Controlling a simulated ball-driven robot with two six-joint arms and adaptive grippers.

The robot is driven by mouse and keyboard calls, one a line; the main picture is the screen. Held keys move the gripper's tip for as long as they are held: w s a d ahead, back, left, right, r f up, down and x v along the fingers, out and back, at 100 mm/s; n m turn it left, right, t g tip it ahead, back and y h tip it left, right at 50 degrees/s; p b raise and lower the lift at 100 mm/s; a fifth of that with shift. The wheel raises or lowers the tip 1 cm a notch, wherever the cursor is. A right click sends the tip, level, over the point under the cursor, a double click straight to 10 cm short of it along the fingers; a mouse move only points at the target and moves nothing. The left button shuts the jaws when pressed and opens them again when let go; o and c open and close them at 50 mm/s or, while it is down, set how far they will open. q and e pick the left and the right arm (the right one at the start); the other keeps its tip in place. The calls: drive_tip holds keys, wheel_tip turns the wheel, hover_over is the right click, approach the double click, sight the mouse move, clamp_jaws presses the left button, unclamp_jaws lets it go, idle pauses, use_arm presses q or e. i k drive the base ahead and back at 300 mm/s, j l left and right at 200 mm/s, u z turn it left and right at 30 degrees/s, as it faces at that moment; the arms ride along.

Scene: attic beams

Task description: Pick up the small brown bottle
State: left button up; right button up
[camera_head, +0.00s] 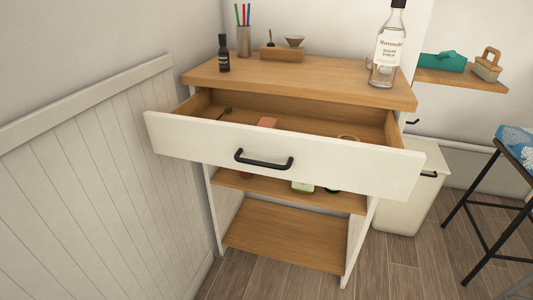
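A small dark bottle (224,56) with a black cap stands upright near the left end of the wooden cabinet top (320,80). It looks dark brown or black, with a dark label carrying pale print. Its front is fully visible. Neither of my grippers shows in the head view.
The drawer (290,158) below the top is pulled open, with a few small items inside. A pen cup (244,40), a wooden block (282,54) and a tall clear syrup bottle (387,50) stand on the top. A stool (490,200) is at right.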

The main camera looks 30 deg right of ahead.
sight(223, 52)
drive_tip(key=i+l, duration=0.1)
drive_tip(key=l, duration=0.3)
drive_tip(key=i+l, duration=0.15)
drive_tip(key=l, duration=0.2)
drive_tip(key=i+l, duration=0.1)
drive_tip(key=l, duration=0.3)
